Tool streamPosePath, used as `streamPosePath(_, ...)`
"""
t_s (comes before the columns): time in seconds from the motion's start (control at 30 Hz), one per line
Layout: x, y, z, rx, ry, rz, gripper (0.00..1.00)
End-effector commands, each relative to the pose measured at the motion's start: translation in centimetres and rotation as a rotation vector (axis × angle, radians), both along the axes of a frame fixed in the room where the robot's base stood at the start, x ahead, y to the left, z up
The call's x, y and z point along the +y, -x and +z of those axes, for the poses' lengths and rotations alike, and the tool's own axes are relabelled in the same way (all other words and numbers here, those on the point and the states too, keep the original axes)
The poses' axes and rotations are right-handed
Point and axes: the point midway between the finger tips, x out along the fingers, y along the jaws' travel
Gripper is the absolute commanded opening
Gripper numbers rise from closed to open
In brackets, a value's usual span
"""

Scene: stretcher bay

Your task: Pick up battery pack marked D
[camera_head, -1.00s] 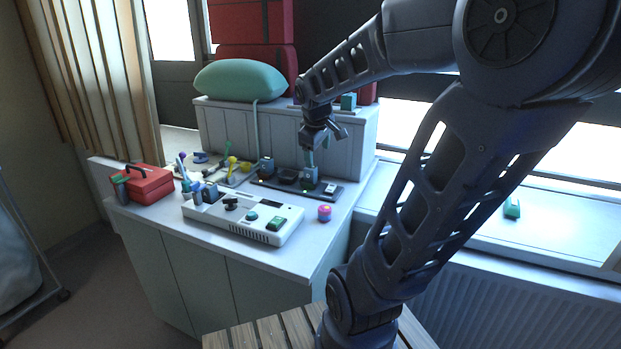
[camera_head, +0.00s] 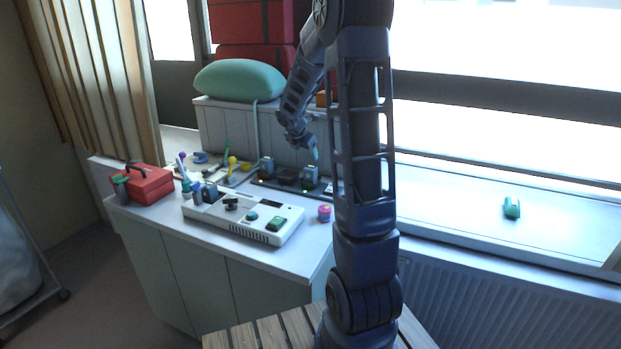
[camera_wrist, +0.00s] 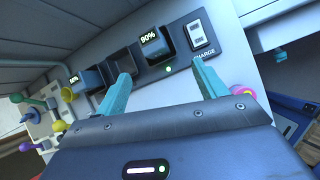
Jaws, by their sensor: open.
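No letter D is legible in any view. Two dark battery packs stand in the black charging strip (camera_head: 284,187) at the back of the counter. The right pack (camera_head: 310,174) has a green light by it and reads 90% in the wrist view (camera_wrist: 153,44). The left pack (camera_head: 266,166) shows a yellowish light; its wrist-view display (camera_wrist: 88,78) is hard to read. An empty-looking slot (camera_wrist: 123,62) lies between them. My gripper (camera_head: 313,152) is open and empty above the right pack; its teal fingers (camera_wrist: 162,72) are apart on the near side of the strip.
Tools lie left of the strip and a red box (camera_head: 150,185) stands farther left. A green block (camera_head: 512,208) lies on the windowsill.

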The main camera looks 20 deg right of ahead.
Motion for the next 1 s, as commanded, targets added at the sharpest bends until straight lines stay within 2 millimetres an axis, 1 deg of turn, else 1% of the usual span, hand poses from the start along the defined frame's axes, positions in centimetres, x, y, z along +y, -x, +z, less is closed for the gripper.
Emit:
streamPosePath(0.03, -0.1, -1.0, -1.0, 0.022, 0.023, 0.047, 0.71)
streamPosePath(0.1, -0.3, -2.0, -1.9, 0.046, 0.051, 0.108, 0.71)
streamPosePath(0.23, -0.4, -3.2, -3.1, 0.075, 0.086, 0.18, 0.71)
streamPosePath(0.47, -0.9, -3.9, -4.2, 0.085, 0.099, 0.206, 0.71)
streamPosePath(0.7, -2.1, -5.1, -6.9, 0.086, 0.098, 0.203, 0.71)
streamPosePath(0.8, -2.5, -5.5, -7.8, 0.085, 0.097, 0.203, 0.71)
streamPosePath(1.0, -3.0, -5.8, -8.6, 0.084, 0.098, 0.203, 0.71)
